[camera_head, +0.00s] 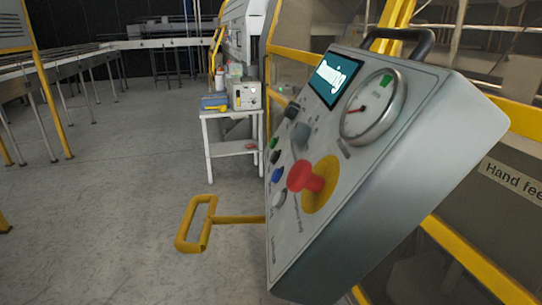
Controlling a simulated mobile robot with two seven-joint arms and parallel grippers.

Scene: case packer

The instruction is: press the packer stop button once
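A grey control box (400,165) fills the right half of the head view, its sloped face turned left. On it a large red mushroom button (303,176) stands out from a yellow disc (322,188). To its left is a column of small buttons: green (274,143), black (275,157), blue (277,175) and pale grey (279,198). Above them are a black knob (292,109) and a grey knob (300,134). The small labels are too small to read, so I cannot tell which is marked packer stop. Neither gripper shows.
The box carries a lit screen (335,77), a round gauge (374,107) and a black top handle (400,40). A yellow loop handle (196,224) juts left below it. A white cart (233,114) stands behind.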

